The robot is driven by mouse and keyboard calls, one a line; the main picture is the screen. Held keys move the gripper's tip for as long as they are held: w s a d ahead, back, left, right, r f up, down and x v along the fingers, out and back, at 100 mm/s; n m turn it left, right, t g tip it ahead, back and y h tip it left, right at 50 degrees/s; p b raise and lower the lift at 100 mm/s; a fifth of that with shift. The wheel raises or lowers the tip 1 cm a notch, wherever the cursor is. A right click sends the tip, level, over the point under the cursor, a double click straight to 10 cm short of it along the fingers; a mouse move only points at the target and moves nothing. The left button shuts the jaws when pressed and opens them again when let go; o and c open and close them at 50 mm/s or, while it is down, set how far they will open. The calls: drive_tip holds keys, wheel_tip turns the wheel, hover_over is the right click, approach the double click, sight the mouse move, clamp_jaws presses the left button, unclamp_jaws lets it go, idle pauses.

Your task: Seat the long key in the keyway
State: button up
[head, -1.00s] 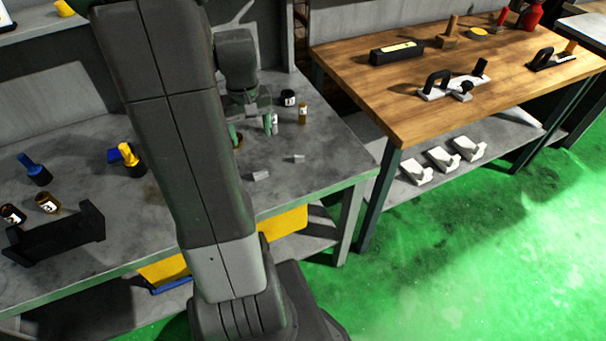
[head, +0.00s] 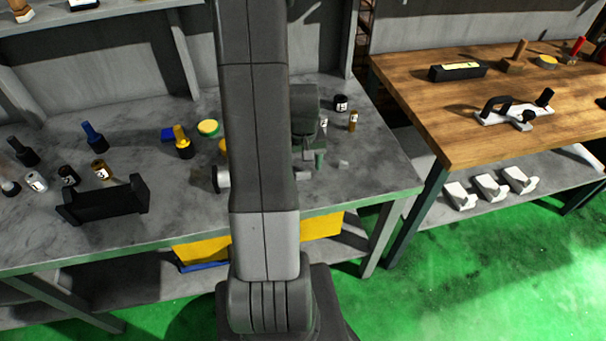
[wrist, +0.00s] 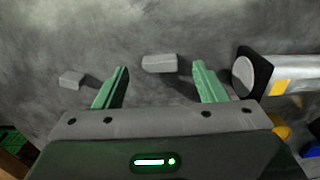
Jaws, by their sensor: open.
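My gripper (wrist: 161,68) is open, with its two green fingers apart and nothing between them in its grip. In the head view my gripper (head: 314,158) is low over the grey bench, partly behind my arm. The longer grey key (wrist: 160,63) lies on the bench, framed between the fingertips in the wrist view; it also shows in the head view (head: 303,175). A shorter grey key (wrist: 71,79) lies outside the left finger. A silver shaft (wrist: 292,73) with a black collar is at the right of the wrist view. I cannot make out its keyway.
A black cradle (head: 104,203) stands at the bench's front left. Several small bottles and tools stand behind it. A black jar (head: 341,103) and an amber bottle (head: 353,121) stand beyond my gripper. A wooden table (head: 430,110) is to the right.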

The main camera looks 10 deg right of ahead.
sight(303, 176)
drive_tip(key=shift+f, duration=1.2)
drive_tip(key=shift+c, duration=0.3)
drive_tip(key=c, duration=1.1)
drive_tip(key=shift+r, duration=0.1)
